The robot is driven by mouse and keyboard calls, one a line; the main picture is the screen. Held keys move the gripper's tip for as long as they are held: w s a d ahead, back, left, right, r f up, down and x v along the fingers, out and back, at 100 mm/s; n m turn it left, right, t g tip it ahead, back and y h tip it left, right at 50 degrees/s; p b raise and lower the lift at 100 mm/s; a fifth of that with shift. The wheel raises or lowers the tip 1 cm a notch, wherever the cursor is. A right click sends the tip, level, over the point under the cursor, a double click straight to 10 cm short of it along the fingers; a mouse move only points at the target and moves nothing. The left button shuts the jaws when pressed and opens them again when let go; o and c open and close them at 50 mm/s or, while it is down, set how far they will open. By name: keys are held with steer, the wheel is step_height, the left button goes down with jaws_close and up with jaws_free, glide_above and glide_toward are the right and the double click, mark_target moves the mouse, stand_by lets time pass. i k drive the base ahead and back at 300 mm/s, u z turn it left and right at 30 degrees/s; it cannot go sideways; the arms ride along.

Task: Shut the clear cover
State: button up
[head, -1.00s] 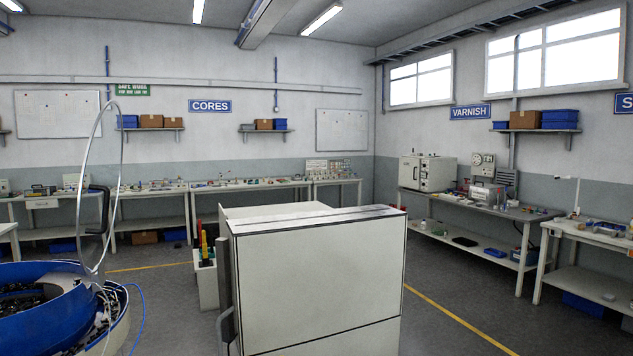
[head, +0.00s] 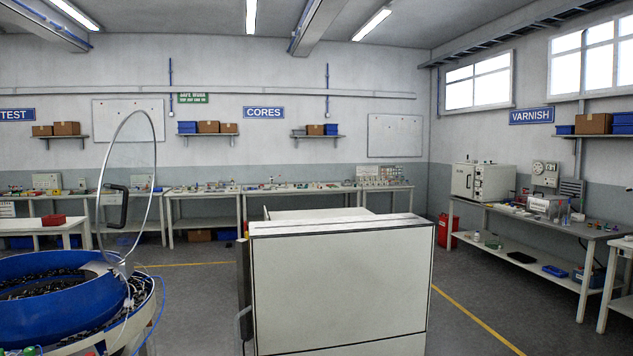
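The clear cover (head: 150,125) shows at the left in the head view as a thin, see-through disc with a pale rim. It stands raised, nearly upright, at the right side of the blue bowl (head: 50,312). A black handle (head: 113,206) sits on its left part. The bowl is open at the top and dark small parts (head: 45,287) lie inside it. My gripper is not in view.
A large white cabinet (head: 340,290) stands close in front, right of the bowl. A blue hose (head: 150,325) hangs by the bowl's stand. Workbenches (head: 290,190) line the back wall, and another bench (head: 540,225) stands at the right. Grey floor (head: 195,295) shows between bowl and cabinet.

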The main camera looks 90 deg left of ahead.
mark_target(125, 204)
steer(key=u, duration=3.75)
steer(key=k, duration=1.2)
steer(key=u, duration=0.9)
steer(key=i, duration=1.2)
steer(key=z, duration=0.4)
